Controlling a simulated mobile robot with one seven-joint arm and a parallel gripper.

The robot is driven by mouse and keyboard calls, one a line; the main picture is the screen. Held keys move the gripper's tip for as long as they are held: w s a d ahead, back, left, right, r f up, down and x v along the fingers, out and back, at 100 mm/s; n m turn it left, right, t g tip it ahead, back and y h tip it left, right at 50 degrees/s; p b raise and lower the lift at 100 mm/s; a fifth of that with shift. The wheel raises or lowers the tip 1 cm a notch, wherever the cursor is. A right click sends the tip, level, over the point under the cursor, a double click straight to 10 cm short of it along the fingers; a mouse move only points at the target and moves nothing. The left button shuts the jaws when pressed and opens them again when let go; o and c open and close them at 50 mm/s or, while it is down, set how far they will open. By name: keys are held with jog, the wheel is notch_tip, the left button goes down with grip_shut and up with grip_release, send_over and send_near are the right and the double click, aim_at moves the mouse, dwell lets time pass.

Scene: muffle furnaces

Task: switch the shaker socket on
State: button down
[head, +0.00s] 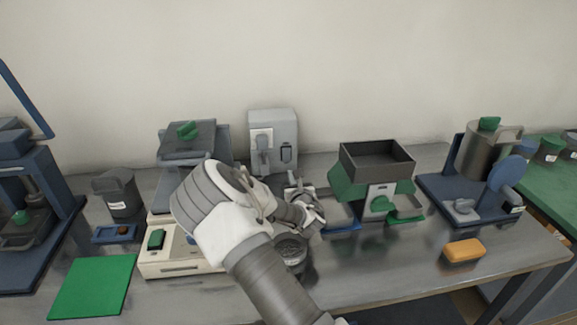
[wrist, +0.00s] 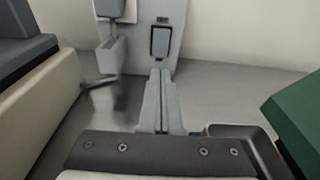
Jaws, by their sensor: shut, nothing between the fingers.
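The socket box (head: 285,119) is a grey upright housing at the back of the bench, against the wall. On its front are a pale plate with a grey plug and cord (head: 263,143) and a dark rocker switch (head: 286,152). In the wrist view the switch (wrist: 160,41) sits in a dark frame, with the plug (wrist: 110,50) to its left. My gripper (wrist: 160,73) is shut and empty, its fingertips just below the switch in the picture. I cannot tell how much gap remains. In the head view my gripper (head: 293,180) is partly hidden by my wrist.
A beige machine (head: 165,262) with a dark upper part stands left of my arm. A green-sided hopper (head: 345,185) with a dark tray stands close on the right. A round dish (head: 291,250) lies beneath my gripper. An orange block (head: 463,250) is at front right.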

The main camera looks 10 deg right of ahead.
aim_at(287, 160)
jog(key=w, duration=0.5)
jog(key=w+f, duration=0.1)
jog(key=w, duration=0.2)
jog(key=shift+f+b, duration=0.2)
jog(key=shift+b, duration=0.3)
jog(key=shift+w+f+b, duration=0.2)
jog(key=shift+f+b, duration=0.1)
jog(key=shift+b, duration=0.8)
jog(key=shift+r+t+p, duration=0.3)
jog(key=shift+r, duration=0.05)
jog(key=shift+s, duration=0.1)
jog(key=s, duration=0.5)
jog(key=s+r+p, duration=0.1)
jog(key=s, duration=1.1)
jog(key=shift+r, duration=0.3)
